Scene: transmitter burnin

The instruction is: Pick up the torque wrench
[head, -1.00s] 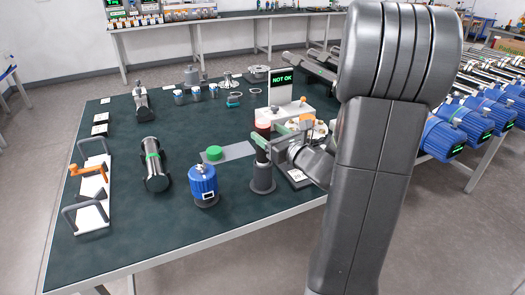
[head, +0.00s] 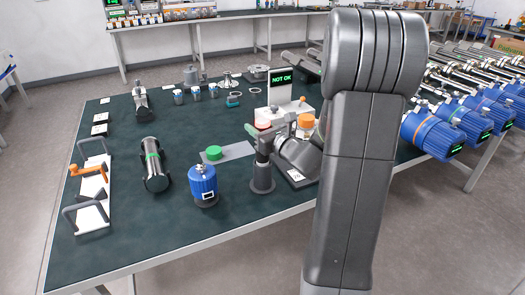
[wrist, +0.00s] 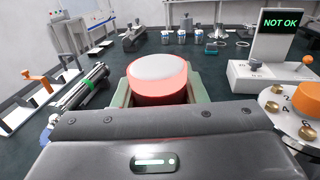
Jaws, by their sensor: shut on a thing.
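A cylinder with a red side and pale top (wrist: 158,68) is between the green pads of my gripper (wrist: 158,92) in the wrist view. I take it for the upper end of the torque wrench; its lower part is hidden. In the head view its red top (head: 263,125) shows above a dark upright stand (head: 262,178) near the table's front edge. My gripper (head: 276,130) is shut on it from the right. I cannot tell whether the wrench is clear of the stand.
A tester with a NOT OK screen (head: 281,88) and an orange knob (head: 306,121) are close behind and right of my gripper. A metal cylinder (head: 154,165) lies farther left.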

